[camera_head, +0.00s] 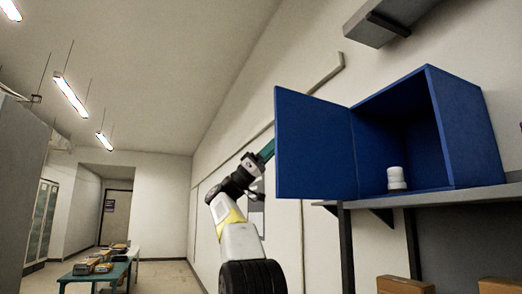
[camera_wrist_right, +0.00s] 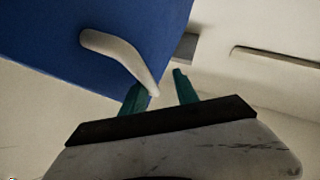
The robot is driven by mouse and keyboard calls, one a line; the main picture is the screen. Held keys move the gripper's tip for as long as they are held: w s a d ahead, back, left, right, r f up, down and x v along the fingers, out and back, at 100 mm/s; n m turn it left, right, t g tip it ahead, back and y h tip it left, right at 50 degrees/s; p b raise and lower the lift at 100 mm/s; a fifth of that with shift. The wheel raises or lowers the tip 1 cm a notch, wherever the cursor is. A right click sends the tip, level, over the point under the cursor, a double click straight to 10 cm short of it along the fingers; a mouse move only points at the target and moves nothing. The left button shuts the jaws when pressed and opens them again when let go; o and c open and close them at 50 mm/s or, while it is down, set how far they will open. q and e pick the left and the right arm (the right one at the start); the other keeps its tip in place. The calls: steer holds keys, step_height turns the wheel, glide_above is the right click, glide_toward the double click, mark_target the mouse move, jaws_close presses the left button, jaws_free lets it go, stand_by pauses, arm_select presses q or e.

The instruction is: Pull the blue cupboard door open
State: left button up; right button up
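The blue cupboard (camera_head: 470,130) sits on a wall shelf. Its blue door (camera_head: 312,145) stands wide open, swung out to the left, and the inside shows. In the right wrist view the door (camera_wrist_right: 60,40) carries a pale curved handle (camera_wrist_right: 118,55). My right gripper (camera_head: 266,152) is at the door's outer side, partly hidden behind it in the head view. In the right wrist view its green fingers (camera_wrist_right: 160,95) are apart. The handle's lower end is close to the left finger; whether they touch I cannot tell. My left gripper is not in view.
A white jar-like object (camera_head: 396,178) stands inside the cupboard. The grey shelf (camera_head: 440,197) runs beneath it, with cardboard boxes (camera_head: 405,285) lower down. A grey bracketed shelf (camera_head: 385,22) hangs above. A table (camera_head: 120,272) with several items stands far left.

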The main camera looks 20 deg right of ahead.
steer(key=v, duration=0.8)
